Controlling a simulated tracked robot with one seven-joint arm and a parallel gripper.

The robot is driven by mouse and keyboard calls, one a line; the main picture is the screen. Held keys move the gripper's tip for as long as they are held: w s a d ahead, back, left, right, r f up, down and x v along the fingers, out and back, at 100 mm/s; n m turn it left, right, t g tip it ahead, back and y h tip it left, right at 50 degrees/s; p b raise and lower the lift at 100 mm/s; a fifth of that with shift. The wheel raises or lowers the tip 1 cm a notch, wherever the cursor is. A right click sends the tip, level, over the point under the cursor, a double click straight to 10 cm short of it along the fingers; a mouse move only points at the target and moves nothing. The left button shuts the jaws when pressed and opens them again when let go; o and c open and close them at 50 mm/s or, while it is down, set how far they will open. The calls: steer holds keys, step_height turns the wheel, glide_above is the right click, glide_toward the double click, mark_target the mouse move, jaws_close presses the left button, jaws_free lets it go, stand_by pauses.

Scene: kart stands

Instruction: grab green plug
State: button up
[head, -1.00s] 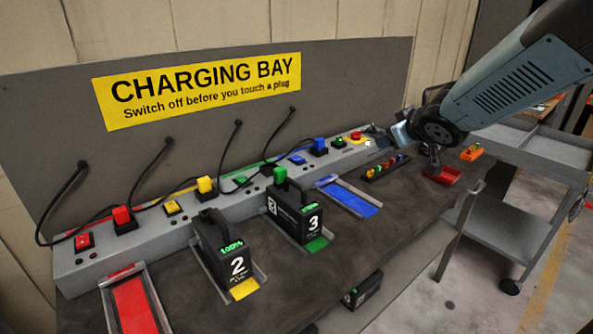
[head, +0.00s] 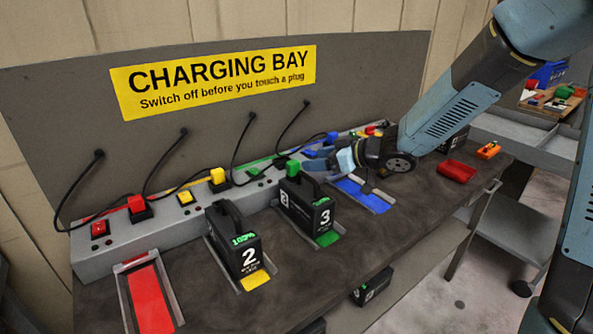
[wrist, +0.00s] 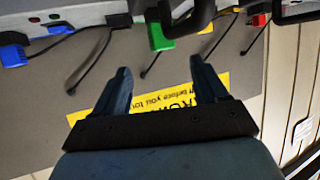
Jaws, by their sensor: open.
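The green plug (head: 293,168) stands just behind the top of the black battery marked 3 (head: 304,209), along the grey socket rail. Its base is hidden in the head view. The green plug (wrist: 159,38) shows in the wrist view just beyond the fingertips, roughly midway between them. My gripper (head: 313,163) is open and empty, close to the right of the plug in the head view. Its two blue fingers (wrist: 161,65) are apart, with the plug not between them. A green switch (head: 255,172) sits on the rail left of the plug.
A red plug (head: 138,205), a yellow plug (head: 218,177) and a blue plug (head: 331,138) stand along the rail, with black cords above. Battery 2 (head: 236,247) stands left of battery 3. The red bay (head: 150,298) is empty.

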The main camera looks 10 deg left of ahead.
mark_target(295, 162)
steer(key=x, duration=0.3)
steer(key=shift+a+f, duration=0.15)
steer(key=shift+a, duration=0.05)
steer(key=shift+x, duration=2.6)
steer(key=shift+s+f, duration=0.15)
steer(key=c, duration=1.1)
